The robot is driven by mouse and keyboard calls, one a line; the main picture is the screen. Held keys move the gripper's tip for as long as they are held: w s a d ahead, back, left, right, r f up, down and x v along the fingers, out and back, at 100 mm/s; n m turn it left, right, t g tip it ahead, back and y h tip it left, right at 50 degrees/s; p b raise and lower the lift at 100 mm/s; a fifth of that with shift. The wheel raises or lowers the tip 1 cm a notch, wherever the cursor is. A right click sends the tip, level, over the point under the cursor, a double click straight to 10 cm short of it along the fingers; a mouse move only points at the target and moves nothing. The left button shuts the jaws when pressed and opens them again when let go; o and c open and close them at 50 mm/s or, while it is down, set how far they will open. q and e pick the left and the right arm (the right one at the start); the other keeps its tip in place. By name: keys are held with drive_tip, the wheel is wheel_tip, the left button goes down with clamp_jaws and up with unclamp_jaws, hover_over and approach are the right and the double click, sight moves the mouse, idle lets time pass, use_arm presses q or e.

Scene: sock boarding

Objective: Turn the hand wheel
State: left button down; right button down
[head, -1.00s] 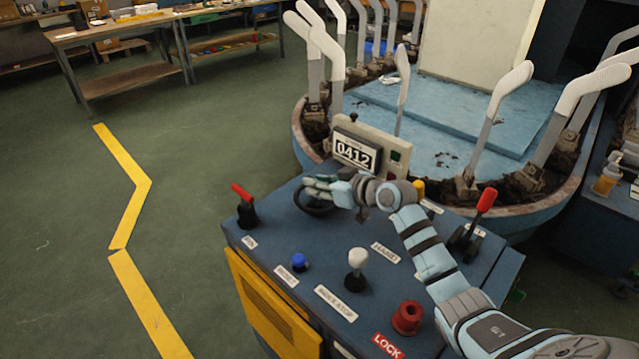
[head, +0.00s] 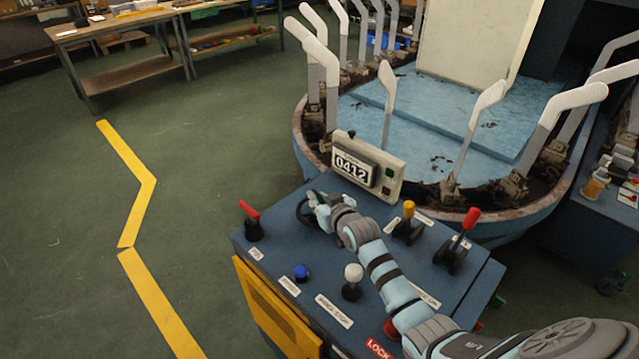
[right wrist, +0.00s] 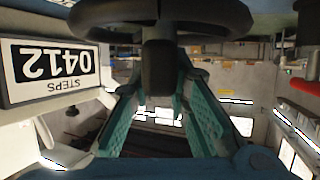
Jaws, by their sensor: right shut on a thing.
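The hand wheel (head: 303,203) is a dark ring at the far left of the blue console's top, beside the counter box. In the right wrist view its rim (right wrist: 105,12) crosses the top, and a dark handle (right wrist: 157,68) hangs from it. My right gripper (head: 322,212) is at the wheel, shut on the handle; in the wrist view its teal fingers (right wrist: 160,110) stand on either side of it. The fingers and wrist hide part of the wheel in the head view. The counter (head: 352,166) reads 0412. My left gripper is not in view.
The console (head: 405,262) carries a red lever (head: 250,212), blue button (head: 302,272), white knob (head: 353,272), yellow-topped lever (head: 408,211) and another red lever (head: 470,220). Behind it stands a round carousel (head: 440,215) of several white boards. The green floor at left is free.

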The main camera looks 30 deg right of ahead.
drive_tip(key=shift+a+r+m+h, duration=0.1)
drive_tip(key=shift+r+m+h, duration=0.15)
drive_tip(key=shift+m+h, duration=0.3)
drive_tip(key=shift+w+f+m+h, duration=0.1)
drive_tip(key=shift+f+m+h, duration=0.1)
drive_tip(key=shift+m+h, duration=0.3)
drive_tip(key=m+g+h+b, duration=0.1)
drive_tip(key=h+b, duration=0.1)
drive_tip(key=m+h+b, duration=0.1)
drive_tip(key=m+b, duration=0.1)
drive_tip(key=b, duration=0.1)
drive_tip(key=m+g+h+b, duration=0.1)
drive_tip(key=m+h+b, duration=0.1)
drive_tip(key=b, duration=0.1)
drive_tip(key=shift+f+g+h, duration=0.3)
drive_tip(key=shift+h, duration=0.05)
use_arm(q)
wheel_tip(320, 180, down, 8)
drive_tip(key=b, duration=0.1)
use_arm(e)
drive_tip(key=shift+r+m+g+h, duration=0.15)
drive_tip(key=shift+m+g+h, duration=0.15)
drive_tip(key=shift+m, duration=0.05)
drive_tip(key=c, duration=1.5)
unclamp_jaws()
drive_tip(key=shift+r, duration=0.1)
